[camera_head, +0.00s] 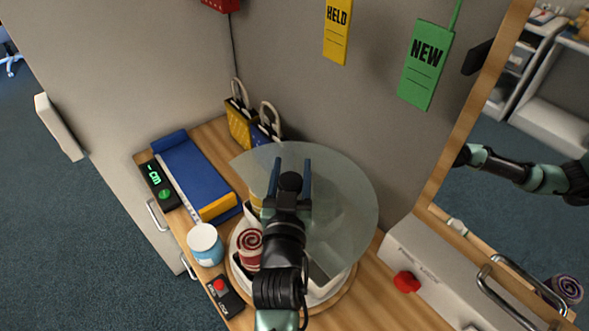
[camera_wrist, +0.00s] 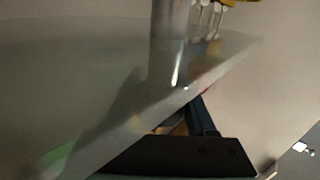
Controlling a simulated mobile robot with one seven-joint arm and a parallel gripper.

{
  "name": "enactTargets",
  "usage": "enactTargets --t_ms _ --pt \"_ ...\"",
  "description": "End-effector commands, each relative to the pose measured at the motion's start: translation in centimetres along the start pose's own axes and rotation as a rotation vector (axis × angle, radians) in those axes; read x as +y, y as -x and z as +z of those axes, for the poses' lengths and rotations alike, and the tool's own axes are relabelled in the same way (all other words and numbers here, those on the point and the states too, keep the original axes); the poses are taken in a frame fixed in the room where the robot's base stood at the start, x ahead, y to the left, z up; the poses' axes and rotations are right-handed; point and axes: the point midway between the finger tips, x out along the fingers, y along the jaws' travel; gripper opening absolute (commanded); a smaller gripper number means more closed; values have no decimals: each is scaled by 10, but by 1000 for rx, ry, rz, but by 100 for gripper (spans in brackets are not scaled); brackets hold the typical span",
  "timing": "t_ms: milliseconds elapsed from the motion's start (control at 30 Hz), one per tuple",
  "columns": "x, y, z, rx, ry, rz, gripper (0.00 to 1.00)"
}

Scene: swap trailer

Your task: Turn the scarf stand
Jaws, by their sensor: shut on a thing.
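The scarf stand is a round turntable with a white tray (camera_head: 318,292) on a wooden base. A red-and-white rolled scarf (camera_head: 249,247) stands in its left part. A translucent, smoky round panel (camera_head: 345,205) covers much of the stand's far and right side; its edge also crosses the wrist view (camera_wrist: 90,90). My gripper (camera_head: 293,168) is over the stand at this panel, its two dark fingers pointing to the back wall. It appears shut on the panel, though the contact is unclear. My arm hides the middle of the stand.
A blue-and-white jar (camera_head: 205,244) and a small black box with a red button (camera_head: 222,295) stand close left of the stand. A grey case (camera_head: 425,275) with a red knob and a mirror are at right.

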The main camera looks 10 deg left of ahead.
Motion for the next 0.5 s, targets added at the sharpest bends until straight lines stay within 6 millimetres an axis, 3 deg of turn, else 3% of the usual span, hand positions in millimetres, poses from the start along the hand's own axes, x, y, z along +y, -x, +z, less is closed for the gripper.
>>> enactTargets --t_ms 300,333,500 --pt "1 0 1 -2 -1 1 0" --pt "1 0 1 -2 -1 1 58" --pt "0 0 0 -1 -1 1 86"
